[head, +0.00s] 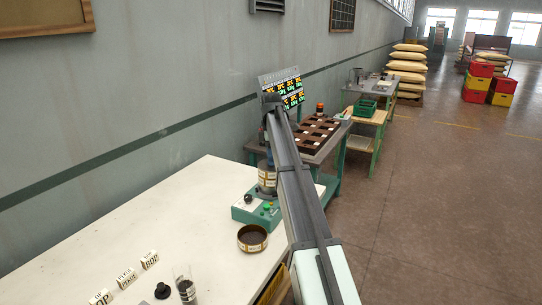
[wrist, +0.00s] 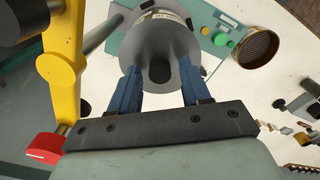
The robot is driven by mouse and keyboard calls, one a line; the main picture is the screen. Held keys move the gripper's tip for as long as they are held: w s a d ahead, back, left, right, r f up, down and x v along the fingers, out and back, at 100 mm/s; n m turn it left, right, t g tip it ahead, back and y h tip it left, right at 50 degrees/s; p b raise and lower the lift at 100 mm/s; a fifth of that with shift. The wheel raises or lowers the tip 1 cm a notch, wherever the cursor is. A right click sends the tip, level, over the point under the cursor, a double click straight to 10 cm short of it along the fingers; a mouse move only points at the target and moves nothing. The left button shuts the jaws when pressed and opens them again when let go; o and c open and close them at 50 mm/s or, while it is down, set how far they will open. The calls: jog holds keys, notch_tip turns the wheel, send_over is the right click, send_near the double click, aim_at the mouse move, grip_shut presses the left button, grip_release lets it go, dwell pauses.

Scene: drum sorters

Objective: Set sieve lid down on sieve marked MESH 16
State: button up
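The grey round sieve lid (wrist: 140,45) with a dark knob (wrist: 160,72) shows in the wrist view, directly in front of my gripper (wrist: 160,76). The blue fingers stand on either side of the knob, with a gap visible between them and it. Just beyond the lid's far edge is a pale label whose text I cannot read. In the head view a labelled sieve stack (head: 267,179) stands on a green shaker base (head: 257,212); my arm hides its top and my gripper. I cannot tell which sieve is MESH 16.
An open brass-rimmed sieve (head: 253,246) sits on the white table (head: 165,225) beside the shaker; it also shows in the wrist view (wrist: 257,62). A yellow post (wrist: 62,60) with a red knob (wrist: 45,147) stands close left of my gripper. Small label blocks (head: 126,278) and a glass (head: 186,290) stand in front.

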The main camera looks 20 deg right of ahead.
jog(key=shift+o, duration=0.6)
notch_tip(320, 180, up, 14)
jog(key=shift+f, duration=0.15)
dwell(0.3)
